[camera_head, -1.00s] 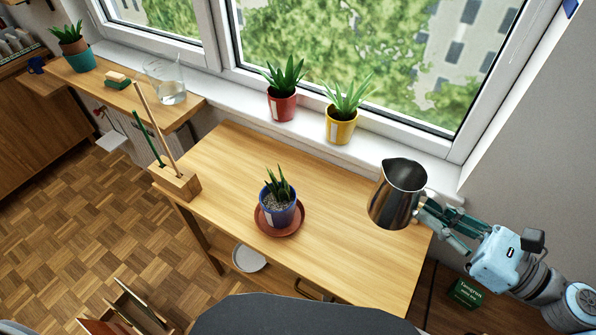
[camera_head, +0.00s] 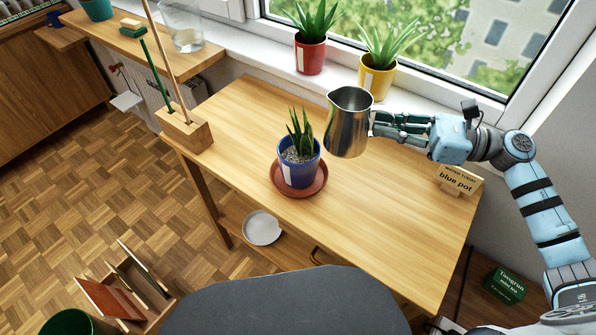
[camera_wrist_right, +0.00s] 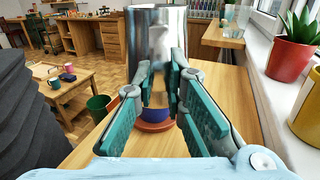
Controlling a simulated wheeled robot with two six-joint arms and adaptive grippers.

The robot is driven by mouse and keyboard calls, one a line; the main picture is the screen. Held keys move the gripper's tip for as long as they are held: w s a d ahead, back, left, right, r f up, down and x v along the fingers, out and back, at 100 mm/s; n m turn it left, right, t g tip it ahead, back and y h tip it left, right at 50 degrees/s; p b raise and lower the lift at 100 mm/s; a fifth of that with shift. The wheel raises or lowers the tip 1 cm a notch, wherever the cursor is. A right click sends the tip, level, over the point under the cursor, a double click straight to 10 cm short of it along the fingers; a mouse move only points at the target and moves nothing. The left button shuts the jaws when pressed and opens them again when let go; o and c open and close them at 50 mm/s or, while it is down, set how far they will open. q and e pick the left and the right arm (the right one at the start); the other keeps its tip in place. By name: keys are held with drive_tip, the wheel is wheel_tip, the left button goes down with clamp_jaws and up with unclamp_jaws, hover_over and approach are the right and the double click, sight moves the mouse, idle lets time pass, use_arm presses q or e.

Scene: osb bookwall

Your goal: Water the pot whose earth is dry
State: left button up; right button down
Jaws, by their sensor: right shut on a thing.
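A blue pot (camera_head: 300,172) with a spiky plant and pale grey, grainy earth stands on a terracotta saucer (camera_head: 318,189) on the wooden table. My right gripper (camera_head: 378,124) is shut on a steel pitcher (camera_head: 349,128), held upright just right of the blue pot. In the right wrist view the pitcher (camera_wrist_right: 172,30) fills the space beyond the fingers (camera_wrist_right: 160,88) and partly hides the blue pot. A red pot (camera_head: 310,56) and a yellow pot (camera_head: 376,78) with plants stand on the sill; their earth is hidden. The pitcher's contents cannot be seen.
A small sign (camera_head: 459,180) reading "blue pot" stands at the table's right. A wooden block (camera_head: 186,132) with upright sticks stands at the left edge. A glass jug (camera_head: 184,28) is on the back-left shelf. The table's front right is clear.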

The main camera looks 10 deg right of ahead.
use_arm(q)
wheel_tip(320, 180, down, 10)
drive_tip(key=a+b, duration=0.1)
drive_tip(key=b, duration=0.6)
drive_tip(key=shift+w, duration=0.25)
use_arm(e)
drive_tip(key=d+f+n+g, duration=0.1)
drive_tip(key=w+d+f+g, duration=0.1)
drive_tip(key=f, duration=0.1)
drive_tip(key=w+d+f+n+g+y, duration=0.1)
drive_tip(key=shift+f+n+g, duration=0.2)
drive_tip(key=shift+n+g, duration=0.1)
use_arm(q)
drive_tip(key=shift+a+r, duration=0.1)
drive_tip(key=shift+r, duration=0.1)
use_arm(e)
drive_tip(key=shift+w, duration=0.1)
